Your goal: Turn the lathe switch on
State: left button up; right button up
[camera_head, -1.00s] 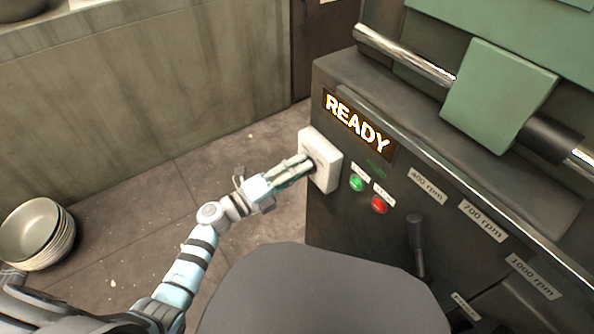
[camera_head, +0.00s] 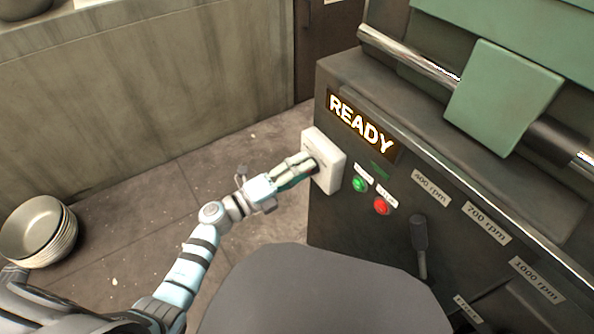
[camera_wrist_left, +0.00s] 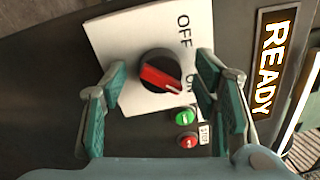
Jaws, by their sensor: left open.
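The lathe switch is a white plate (camera_head: 334,174) on the dark machine's left front corner. In the left wrist view the plate (camera_wrist_left: 118,38) carries a round black knob with a red handle (camera_wrist_left: 163,76). The handle's white mark points to the lower right, towards the ON label, which a finger partly covers. The OFF label (camera_wrist_left: 184,30) is above. My left gripper (camera_head: 310,164) is at the plate. In the wrist view its open fingers (camera_wrist_left: 161,75) stand on either side of the knob, with gaps visible. My right gripper is not in view.
A green button (camera_head: 360,184) and a red button (camera_head: 381,206) sit right of the switch, below a lit READY sign (camera_head: 361,125). A black lever (camera_head: 419,240) is farther right. Stacked bowls (camera_head: 38,232) stand at far left.

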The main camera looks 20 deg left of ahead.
pick_arm(q)
jog(key=v, duration=1.2)
